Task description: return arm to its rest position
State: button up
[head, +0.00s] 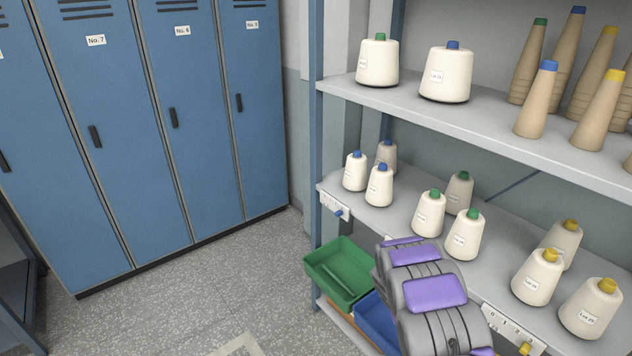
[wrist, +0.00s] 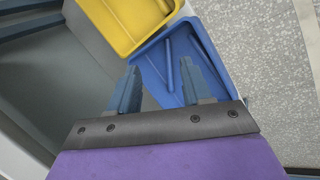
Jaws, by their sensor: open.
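My gripper (wrist: 161,82) shows in the wrist view with its two blue-grey fingers apart and nothing between them. It is over the edge of a blue tray (wrist: 209,45), which has a long blue piece lying in it. In the head view, my arm with grey links and purple panels reaches along the front of the rack at the lower middle. The arm hides part of the lower rack, and my fingers cannot be seen there. The blue tray also shows in the head view (head: 372,318), partly behind the arm.
A green tray (head: 334,272) sits left of the arm; a yellow tray (wrist: 126,22) is beside the blue one. The middle shelf (head: 393,219) and upper shelf (head: 480,118) hold several cones and bobbins close to the arm. Blue lockers (head: 110,130) stand left, with open floor (head: 200,290) before them.

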jog(key=s+a+r+m, duration=0.1)
jog(key=s+r, duration=0.4)
jog(key=r, duration=0.3)
jog(key=s+a+r+m+g, duration=0.1)
jog(key=s+r, duration=0.4)
jog(key=r, duration=0.3)
jog(key=s+a+r+m, duration=0.1)
jog(key=s+r, duration=0.4)
jog(key=r, duration=0.3)
jog(key=s+a+r+y, duration=0.2)
jog(key=s+a+r, duration=0.2)
jog(key=s, duration=0.8)
jog(key=s+a+r+n+y, duration=0.1)
jog(key=s+a+r+y, duration=0.2)
jog(key=s+a, duration=0.6)
jog(key=s+r, duration=0.2)
jog(key=s, duration=0.2)
jog(key=shift+a+r+g, duration=0.15)
jog(key=shift+a+g, duration=0.05)
jog(key=shift+g, duration=0.2)
